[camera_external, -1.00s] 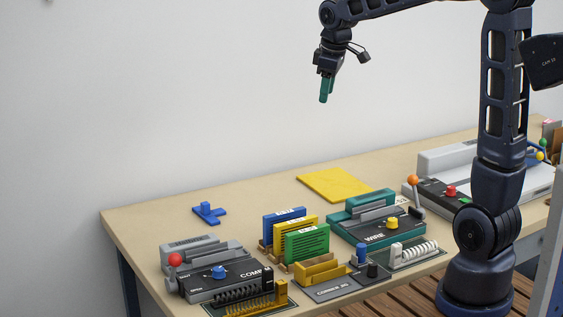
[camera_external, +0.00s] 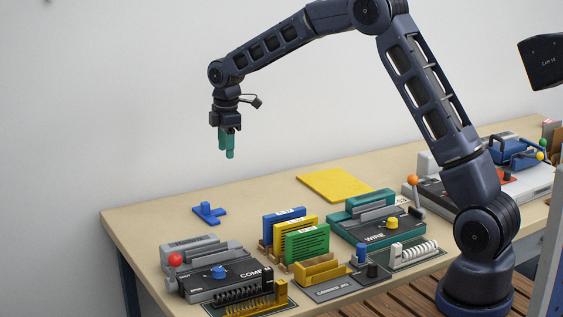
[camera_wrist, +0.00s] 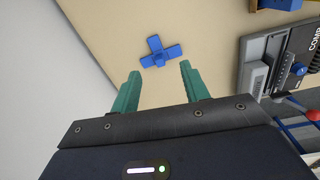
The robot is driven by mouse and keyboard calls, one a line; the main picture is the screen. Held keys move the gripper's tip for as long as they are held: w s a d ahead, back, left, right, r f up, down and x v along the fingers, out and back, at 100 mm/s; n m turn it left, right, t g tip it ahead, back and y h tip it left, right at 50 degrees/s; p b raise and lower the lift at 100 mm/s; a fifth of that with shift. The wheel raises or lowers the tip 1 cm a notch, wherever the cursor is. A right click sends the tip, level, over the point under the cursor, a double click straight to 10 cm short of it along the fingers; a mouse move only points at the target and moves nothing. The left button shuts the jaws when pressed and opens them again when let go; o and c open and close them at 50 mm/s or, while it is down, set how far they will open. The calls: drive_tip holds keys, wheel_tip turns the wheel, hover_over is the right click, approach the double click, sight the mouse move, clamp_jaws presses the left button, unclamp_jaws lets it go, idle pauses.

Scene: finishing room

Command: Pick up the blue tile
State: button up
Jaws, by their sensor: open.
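The blue tile (camera_external: 209,213) lies flat near the back left of the table, with a small raised blue knob on top. In the wrist view the blue tile (camera_wrist: 161,52) looks cross-shaped and lies ahead of and between the fingertips. My gripper (camera_external: 227,153) hangs above the table, well above the tile and a little to its right in the external view. Its two green fingers point down. In the wrist view my gripper (camera_wrist: 160,76) is open and empty, with the fingers apart.
A grey comb machine (camera_external: 222,271) stands in front of the tile. Blue, yellow and green upright binders (camera_external: 305,243) stand to the right, with a teal wire machine (camera_external: 375,224) beyond. A yellow sheet (camera_external: 334,184) lies at the back. The table around the tile is clear.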

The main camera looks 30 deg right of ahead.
drive_tip(key=n, duration=0.2)
approach(209, 201)
wheel_tip(209, 201, down, 5)
drive_tip(key=shift+w+d, duration=0.15)
drive_tip(key=shift+a+f, duration=0.15)
drive_tip(key=shift+f, duration=1.2)
drive_tip(key=shift+a+f, duration=0.1)
drive_tip(key=shift+f, duration=1.25)
clamp_jaws()
